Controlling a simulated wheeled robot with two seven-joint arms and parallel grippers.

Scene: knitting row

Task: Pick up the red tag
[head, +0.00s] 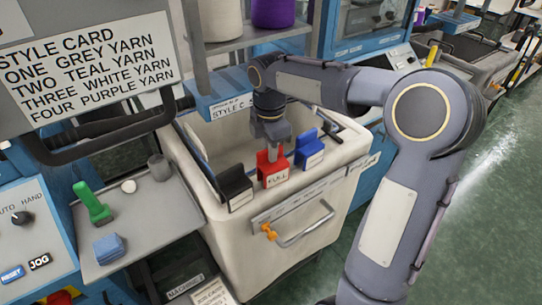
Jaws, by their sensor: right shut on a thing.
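The red tag (274,172), lettered FULL, sits upright at the front rim of the cream bin (225,232), between a black tag (235,186) and a blue tag (309,150). My right gripper (272,152) reaches down from above and is shut on the top of the red tag. The fingers partly cover the tag's upper edge. I cannot tell whether the tag is clear of the rim. My left gripper does not show.
A grey side tray (146,237) at left holds a green-handled tool (92,203), a blue folded cloth (109,249) and a grey cup (159,167). A style card (90,60) hangs at upper left. A shelf with yarn cones (273,12) stands behind. Green floor is open at right.

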